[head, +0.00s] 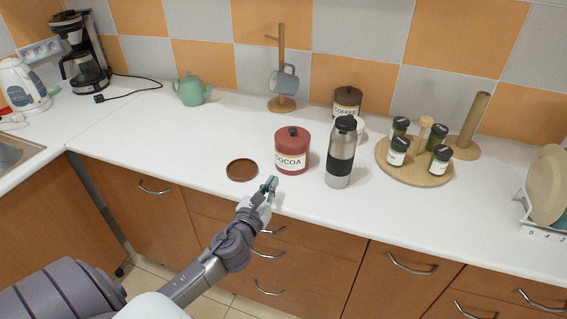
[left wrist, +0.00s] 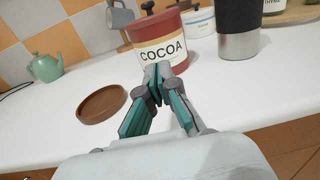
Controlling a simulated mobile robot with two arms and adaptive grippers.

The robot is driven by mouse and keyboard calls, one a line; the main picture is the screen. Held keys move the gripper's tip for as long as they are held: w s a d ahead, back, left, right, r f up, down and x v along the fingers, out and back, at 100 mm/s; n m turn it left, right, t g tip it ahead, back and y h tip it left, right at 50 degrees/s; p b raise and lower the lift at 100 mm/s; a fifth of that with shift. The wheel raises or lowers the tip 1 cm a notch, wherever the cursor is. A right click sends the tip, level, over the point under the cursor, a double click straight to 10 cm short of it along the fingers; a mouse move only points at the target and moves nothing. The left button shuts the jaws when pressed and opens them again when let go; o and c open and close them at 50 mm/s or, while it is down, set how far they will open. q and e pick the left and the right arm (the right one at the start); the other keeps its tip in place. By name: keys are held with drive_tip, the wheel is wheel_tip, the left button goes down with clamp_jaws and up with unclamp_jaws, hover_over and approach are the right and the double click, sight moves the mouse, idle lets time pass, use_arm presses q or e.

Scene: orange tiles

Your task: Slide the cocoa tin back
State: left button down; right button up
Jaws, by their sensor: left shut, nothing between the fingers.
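The red cocoa tin (head: 292,150) stands upright on the white counter, with a dark red lid and a cream label reading COCOA. It also shows in the left wrist view (left wrist: 158,32), straight ahead of the fingers. My left gripper (head: 272,183) is shut and empty, at the front of the counter just before the tin. In the left wrist view its fingertips (left wrist: 158,72) overlap the lower edge of the tin's label; I cannot tell whether they touch it. My right gripper is not in view.
A steel flask (head: 341,152) stands close right of the tin. A brown round coaster (head: 242,170) lies to its left. Behind stand a coffee canister (head: 346,101) and a mug tree (head: 282,104). A wooden spice tray (head: 414,171) is further right. Bare counter lies directly behind the tin.

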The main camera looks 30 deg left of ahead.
sight(287, 160)
use_arm(q)
drive_tip(key=p+x, duration=0.1)
drive_tip(key=x, duration=0.5)
drive_tip(key=shift+w, duration=0.4)
drive_tip(key=shift+x, duration=0.85)
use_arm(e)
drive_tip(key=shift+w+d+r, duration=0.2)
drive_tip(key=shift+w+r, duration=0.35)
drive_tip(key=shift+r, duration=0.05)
